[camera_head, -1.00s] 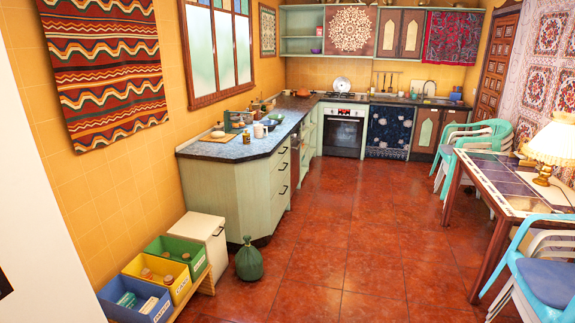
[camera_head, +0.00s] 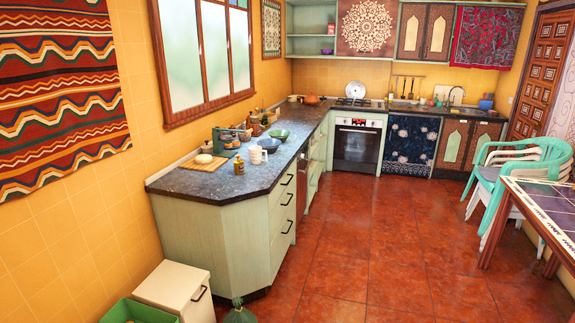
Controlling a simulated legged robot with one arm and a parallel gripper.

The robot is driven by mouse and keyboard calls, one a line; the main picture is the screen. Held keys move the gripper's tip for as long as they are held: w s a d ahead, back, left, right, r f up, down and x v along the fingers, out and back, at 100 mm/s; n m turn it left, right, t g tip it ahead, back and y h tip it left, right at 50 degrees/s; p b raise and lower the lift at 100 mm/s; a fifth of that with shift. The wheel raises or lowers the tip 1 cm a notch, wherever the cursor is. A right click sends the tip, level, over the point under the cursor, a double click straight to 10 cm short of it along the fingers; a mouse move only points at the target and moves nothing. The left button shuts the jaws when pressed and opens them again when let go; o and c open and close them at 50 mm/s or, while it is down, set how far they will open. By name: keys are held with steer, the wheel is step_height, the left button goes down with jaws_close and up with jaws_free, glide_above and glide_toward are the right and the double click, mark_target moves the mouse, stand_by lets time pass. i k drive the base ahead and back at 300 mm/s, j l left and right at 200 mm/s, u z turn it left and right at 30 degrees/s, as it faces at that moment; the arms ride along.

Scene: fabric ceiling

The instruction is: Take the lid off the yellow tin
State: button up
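A small yellow container (camera_head: 239,166), which looks like the yellow tin, stands upright on the near end of the dark countertop (camera_head: 200,184). It is too small in the view to make out its lid clearly. White cups (camera_head: 256,155) stand just right of it, and a round white item on a board (camera_head: 204,159) lies to its left. My gripper is not in view.
The red tiled floor (camera_head: 350,255) is clear along the counter's right side. A white cabinet (camera_head: 176,288) and a green bin (camera_head: 138,312) stand by the left wall. Stacked chairs (camera_head: 520,165) and a tiled table (camera_head: 545,205) are at right.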

mark_target(238, 161)
steer(key=i, duration=1.85)
